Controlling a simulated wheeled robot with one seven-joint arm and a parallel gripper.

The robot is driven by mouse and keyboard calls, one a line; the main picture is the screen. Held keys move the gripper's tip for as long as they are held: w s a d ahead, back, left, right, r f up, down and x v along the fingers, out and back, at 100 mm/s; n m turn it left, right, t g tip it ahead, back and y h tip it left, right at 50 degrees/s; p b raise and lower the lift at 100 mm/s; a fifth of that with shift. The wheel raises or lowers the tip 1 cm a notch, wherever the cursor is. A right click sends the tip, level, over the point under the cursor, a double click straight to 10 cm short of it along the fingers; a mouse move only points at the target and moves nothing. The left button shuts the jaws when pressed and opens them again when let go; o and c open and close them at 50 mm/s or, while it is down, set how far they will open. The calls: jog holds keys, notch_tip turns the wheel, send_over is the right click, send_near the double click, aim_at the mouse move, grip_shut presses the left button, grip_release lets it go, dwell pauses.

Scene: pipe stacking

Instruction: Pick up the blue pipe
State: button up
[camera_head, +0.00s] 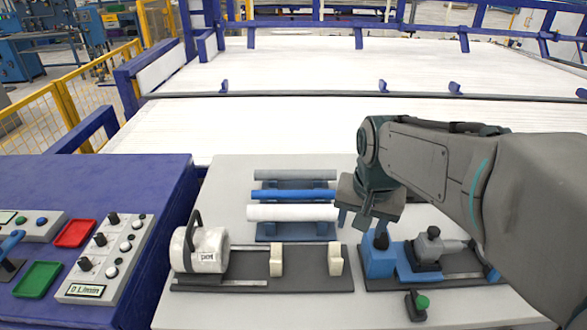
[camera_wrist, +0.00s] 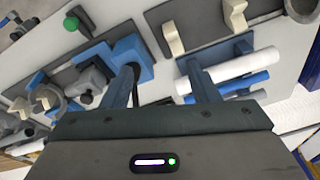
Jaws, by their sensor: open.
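The blue pipe (camera_head: 293,195) lies level on a blue rack (camera_head: 290,237), between a grey pipe (camera_head: 295,174) behind it and a white pipe (camera_head: 292,212) in front. My gripper (camera_head: 354,221) is open and empty, to the right of the pipes' right ends and apart from them. In the wrist view the blue pipe (camera_wrist: 238,84) shows to the right of my gripper (camera_wrist: 158,85), partly hidden behind the right finger, beside the white pipe (camera_wrist: 232,69).
A fixture with a white cylinder (camera_head: 205,250) and two cream blocks stands in front of the rack. A blue clamp fixture (camera_head: 382,261) is near my gripper on the right. A control panel (camera_head: 108,252) is at the left. White flooring lies beyond the table.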

jog(key=w+a+r+m+p, duration=0.2)
jog(key=w+r+m, duration=0.15)
jog(key=w, duration=0.65)
jog(key=m+g+p, duration=0.2)
jog(key=m+p, duration=0.3)
jog(key=m, duration=0.6)
send_over(296, 191)
notch_tip(296, 191, down, 17)
jog(key=shift+s+d+f, duration=0.1)
jog(key=shift+s, duration=0.05)
jog(key=shift+f+p, duration=0.85)
jog(key=shift+f, duration=1.8)
jog(key=c, duration=1.1)
